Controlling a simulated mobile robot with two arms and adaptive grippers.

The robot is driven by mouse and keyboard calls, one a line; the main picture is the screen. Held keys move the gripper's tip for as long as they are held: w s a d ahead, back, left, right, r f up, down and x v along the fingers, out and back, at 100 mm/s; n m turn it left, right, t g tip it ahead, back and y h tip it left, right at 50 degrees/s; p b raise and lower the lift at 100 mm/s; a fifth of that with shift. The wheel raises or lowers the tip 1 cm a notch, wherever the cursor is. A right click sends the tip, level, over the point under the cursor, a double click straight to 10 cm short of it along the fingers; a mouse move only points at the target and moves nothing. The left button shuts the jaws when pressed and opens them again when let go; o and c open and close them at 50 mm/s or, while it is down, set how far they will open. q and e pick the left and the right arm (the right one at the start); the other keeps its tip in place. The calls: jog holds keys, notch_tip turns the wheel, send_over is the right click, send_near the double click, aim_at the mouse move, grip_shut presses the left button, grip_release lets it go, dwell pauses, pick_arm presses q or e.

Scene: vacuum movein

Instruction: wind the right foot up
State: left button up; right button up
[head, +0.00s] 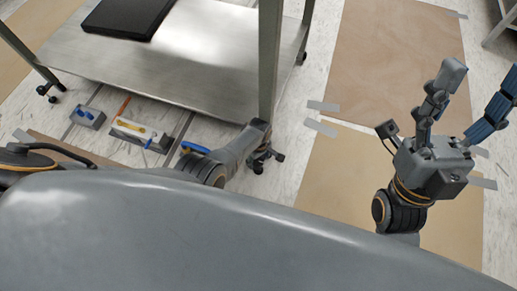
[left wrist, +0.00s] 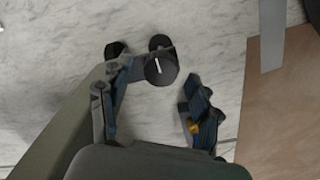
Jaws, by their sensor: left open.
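The right leg (head: 269,65) of the steel table ends at a foot with dark round parts (head: 280,157). In the left wrist view its dark disc with a white stripe (left wrist: 160,67) lies between my fingertips, apart from the right finger; contact with the left finger is unclear. My left gripper (head: 262,138) is at the bottom of this leg and partly covers the foot. It is open in the left wrist view (left wrist: 158,80). My right gripper (head: 468,88) is raised at the right, fingers spread and empty, away from the table.
The steel shelf (head: 190,55) carries a black slab (head: 128,14). Small tools, including a grey block (head: 88,117) and a yellow-handled tool (head: 132,125), lie on the floor at left. Taped brown sheets (head: 395,55) cover the floor at right. My grey body fills the foreground.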

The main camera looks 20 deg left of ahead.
aim_at(258, 161)
pick_arm(q)
notch_tip(258, 161, up, 11)
dwell(0.6)
jog(key=shift+s, duration=0.1)
dwell(0.3)
